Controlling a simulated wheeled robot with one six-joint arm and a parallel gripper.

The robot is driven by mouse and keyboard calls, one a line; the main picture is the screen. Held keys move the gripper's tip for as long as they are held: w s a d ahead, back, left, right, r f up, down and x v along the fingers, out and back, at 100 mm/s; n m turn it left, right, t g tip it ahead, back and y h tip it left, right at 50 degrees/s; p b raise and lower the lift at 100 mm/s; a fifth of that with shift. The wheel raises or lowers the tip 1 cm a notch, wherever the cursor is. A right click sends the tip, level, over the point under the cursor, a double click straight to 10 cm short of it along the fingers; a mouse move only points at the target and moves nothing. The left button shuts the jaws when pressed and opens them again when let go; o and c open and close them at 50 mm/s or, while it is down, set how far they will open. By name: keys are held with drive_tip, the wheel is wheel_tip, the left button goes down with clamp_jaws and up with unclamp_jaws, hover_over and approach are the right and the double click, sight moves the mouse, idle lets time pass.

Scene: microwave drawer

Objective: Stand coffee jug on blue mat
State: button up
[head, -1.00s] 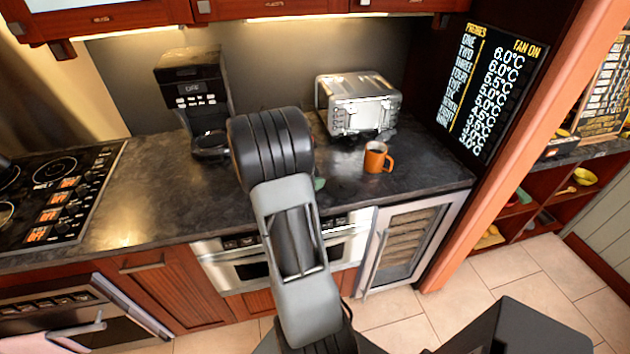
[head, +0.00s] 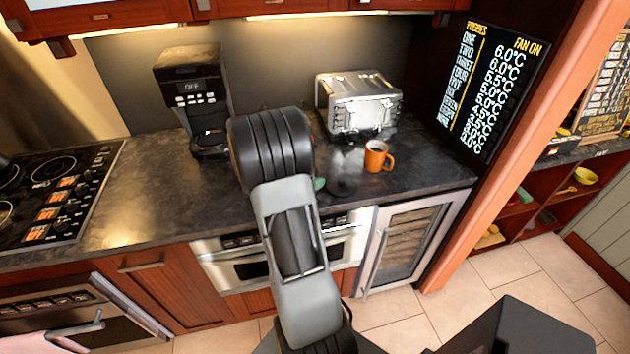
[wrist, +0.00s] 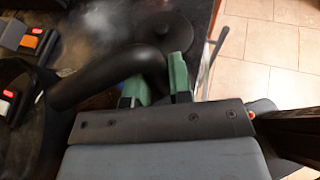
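In the wrist view, my gripper (wrist: 155,80) has its green fingers on either side of a thick, curved black handle, which I take to be the coffee jug's (wrist: 95,75). The handle fills the gap between the fingers. The jug's body is mostly out of sight or dark at the left. In the head view, my arm hides most of the gripper, and only a green fingertip (head: 320,184) shows. A dark round shape (head: 343,187) lies just right of it; I cannot tell whether it belongs to the jug. I cannot make out the blue mat.
A black coffee maker (head: 195,95) stands at the back left. A silver toaster (head: 358,103) and an orange mug (head: 377,157) are to the right on the dark counter (head: 150,200). A cooktop (head: 55,190) is at the far left. The counter's front edge is near my gripper.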

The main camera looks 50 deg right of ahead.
drive_tip(key=o, duration=0.5)
drive_tip(key=shift+f, duration=0.1)
drive_tip(key=b+v, duration=0.1)
drive_tip(key=v, duration=1.3)
drive_tip(key=s+a+f+m+t+y, duration=0.25)
drive_tip(key=a+f+m+y, duration=0.25)
drive_tip(key=a+m+y, duration=0.3)
drive_tip(key=s+a+r+m+t+y, duration=0.1)
drive_tip(key=a+r+m+t, duration=0.1)
drive_tip(key=a, duration=0.3)
drive_tip(key=s+a+r+m+t+y, duration=0.1)
drive_tip(key=a+r+m+t+y, duration=0.1)
drive_tip(key=a, duration=0.3)
drive_tip(key=s+a+r+m+t+y, duration=0.1)
drive_tip(key=a+r+m+t, duration=0.1)
drive_tip(key=a+r, duration=0.2)
drive_tip(key=shift+a+y, duration=0.3)
drive_tip(key=shift+a, duration=0.35)
drive_tip(key=shift+a+r, duration=0.15)
drive_tip(key=shift+r, duration=0.05)
drive_tip(key=shift+c, duration=0.3)
